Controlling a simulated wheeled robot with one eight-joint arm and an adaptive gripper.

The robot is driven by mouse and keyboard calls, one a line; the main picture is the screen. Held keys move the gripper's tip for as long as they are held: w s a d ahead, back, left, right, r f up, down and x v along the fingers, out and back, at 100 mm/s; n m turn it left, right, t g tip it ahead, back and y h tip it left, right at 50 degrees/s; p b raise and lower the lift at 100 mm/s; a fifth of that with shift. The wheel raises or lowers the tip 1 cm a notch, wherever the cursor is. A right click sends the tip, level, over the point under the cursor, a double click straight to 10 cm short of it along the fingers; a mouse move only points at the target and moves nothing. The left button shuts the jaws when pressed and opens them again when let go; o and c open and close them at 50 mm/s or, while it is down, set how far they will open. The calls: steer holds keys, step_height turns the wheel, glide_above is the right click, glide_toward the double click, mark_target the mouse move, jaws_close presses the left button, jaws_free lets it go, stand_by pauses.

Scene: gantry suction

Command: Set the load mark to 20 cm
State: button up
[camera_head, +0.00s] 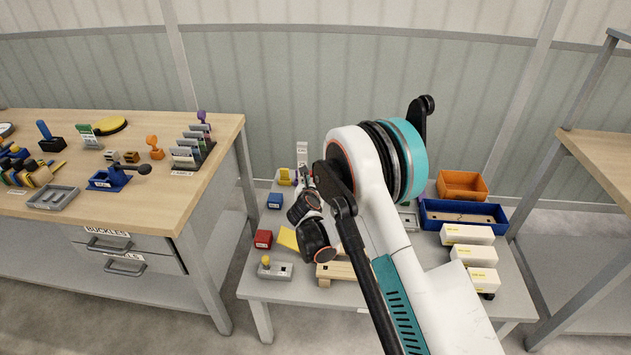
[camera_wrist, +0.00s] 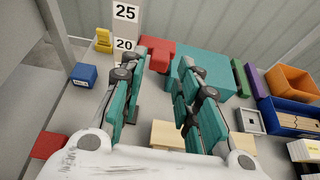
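A pale upright post (camera_head: 302,149) stands at the back of the low grey table. In the wrist view the post (camera_wrist: 124,30) carries black labels reading 25 and 20, with 25 above 20. My gripper (camera_wrist: 163,62) has its two teal fingers spread apart, with a visible gap between them. Its left finger is just right of the post in the picture. A red piece (camera_wrist: 158,52) shows beyond the fingers, beside the 20 label; I cannot tell whether it joins the post. In the head view my arm hides much of the gripper and the post's lower part.
A teal block (camera_wrist: 215,78) lies behind the right finger. A yellow piece (camera_wrist: 104,41) and a blue block (camera_wrist: 83,75) are left of the post. An orange bin (camera_head: 463,184), a blue tray (camera_head: 430,222) and white boxes (camera_head: 467,233) fill the table's right side.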

steer(key=v, duration=0.7)
steer(key=shift+r, duration=0.1)
